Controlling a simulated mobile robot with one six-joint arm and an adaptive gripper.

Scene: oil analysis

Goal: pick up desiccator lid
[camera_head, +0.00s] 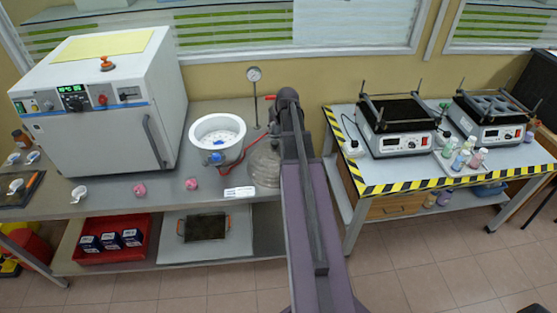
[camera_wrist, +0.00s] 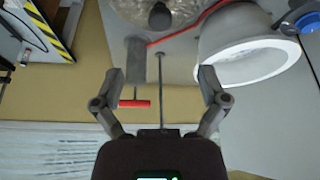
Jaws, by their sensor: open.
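The desiccator lid (camera_head: 264,168) is a clear glass dome on the bench, partly hidden behind my arm in the head view. In the wrist view the lid (camera_wrist: 135,10) is cut off by the top edge, with its dark knob (camera_wrist: 160,17) showing. The white round desiccator base (camera_head: 217,131) stands beside the lid; it also shows at the right of the wrist view (camera_wrist: 240,70). My gripper (camera_wrist: 160,73) is open and empty, its fingers apart from the lid and knob. In the head view its fingers are hidden.
A red hose (camera_head: 243,152) runs near the base toward a gauge on a stand (camera_head: 254,77). A white oven (camera_head: 100,100) stands at left. A paper label (camera_head: 239,193) and pink pieces (camera_head: 191,183) lie in front. A striped-edge table (camera_head: 440,180) with hotplates is at right.

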